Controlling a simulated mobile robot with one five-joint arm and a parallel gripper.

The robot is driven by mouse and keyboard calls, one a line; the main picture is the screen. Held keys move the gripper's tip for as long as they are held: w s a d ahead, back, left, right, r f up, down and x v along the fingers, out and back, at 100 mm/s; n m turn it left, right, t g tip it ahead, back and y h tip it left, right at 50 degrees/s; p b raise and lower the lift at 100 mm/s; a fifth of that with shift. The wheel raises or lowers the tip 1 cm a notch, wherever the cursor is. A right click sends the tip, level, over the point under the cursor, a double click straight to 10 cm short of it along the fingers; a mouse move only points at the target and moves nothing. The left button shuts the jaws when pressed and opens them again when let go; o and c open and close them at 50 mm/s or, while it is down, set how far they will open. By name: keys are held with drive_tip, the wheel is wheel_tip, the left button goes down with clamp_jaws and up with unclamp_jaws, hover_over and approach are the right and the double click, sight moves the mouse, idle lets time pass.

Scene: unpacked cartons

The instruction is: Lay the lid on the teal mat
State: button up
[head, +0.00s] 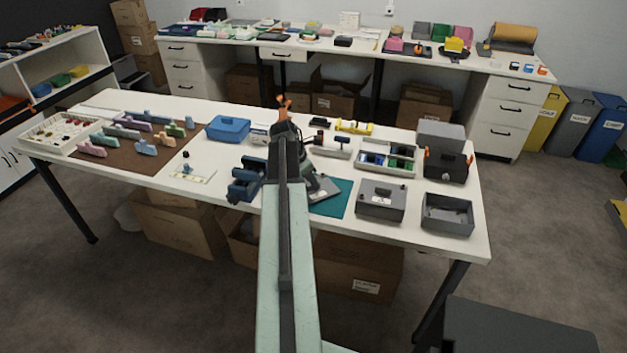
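A flat grey plate, which looks like the lid (326,190), is at the left part of the teal mat (335,206), right beside my arm. I cannot tell whether it rests on the mat or is held just above it. My arm reaches up the middle of the view and covers part of the plate and mat. Its dark end, with my gripper (312,184), comes down at the plate's left side. The fingers are too small and hidden to show whether they are shut on it.
A closed grey box (381,199) stands right of the mat, and an open grey box (447,214) beyond it. Dark blue holders (245,180) stand left of my arm. Behind are a divided tray (387,158) and a blue container (228,128). The table's front edge is near the mat.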

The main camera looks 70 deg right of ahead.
drive_tip(key=p+v, duration=0.9)
drive_tip(key=v, duration=0.2)
drive_tip(key=shift+w, duration=0.1)
drive_tip(key=w+a+f+m+t+y, duration=0.1)
drive_tip(key=w+a+m, duration=0.1)
drive_tip(key=w+a, duration=1.15)
drive_tip(key=w+a+m+t, duration=0.1)
drive_tip(key=w+a+m, duration=0.2)
drive_tip(key=w+a, duration=1.1)
drive_tip(key=a+m+y, duration=0.2)
drive_tip(key=a+m, duration=0.2)
drive_tip(key=a, duration=3.2)
drive_tip(key=shift+f+m+t, duration=0.35)
drive_tip(key=shift+m+t, duration=0.05)
drive_tip(key=shift+w+a, duration=0.1)
